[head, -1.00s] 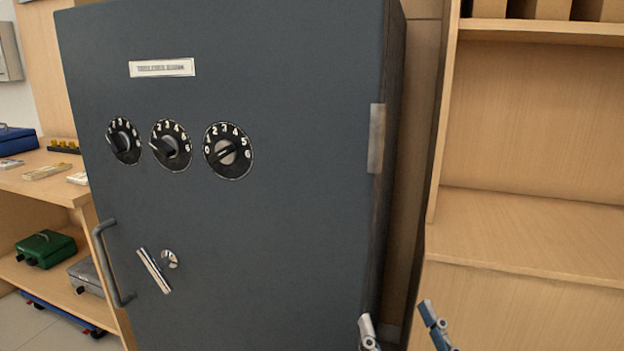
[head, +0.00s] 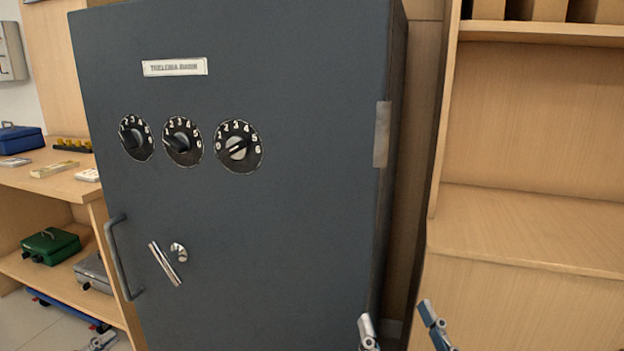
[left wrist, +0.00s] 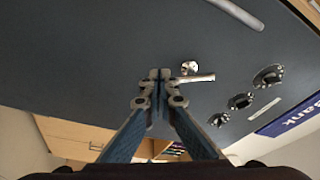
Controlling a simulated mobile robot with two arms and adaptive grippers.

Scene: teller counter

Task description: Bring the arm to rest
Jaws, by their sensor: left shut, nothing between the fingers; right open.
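My left gripper (head: 98,342) shows at the bottom left edge of the head view, low beside the grey safe (head: 300,220). In the left wrist view the left gripper (left wrist: 158,84) is shut and empty, its fingertips together in front of the safe's face. The silver lever (left wrist: 195,78) and small round knob (left wrist: 189,67) appear close to the tips in that picture; I cannot tell the gap. My right gripper (head: 397,322) is open and empty at the bottom right of the head view, its two fingers apart.
The safe door has three dials (head: 183,141), a label (head: 175,67) and a bar handle (head: 119,258). Shelves (head: 72,192) on the left carry a blue box (head: 20,138), a green box (head: 51,245) and a grey box (head: 93,272). A wooden cabinet (head: 530,225) stands right.

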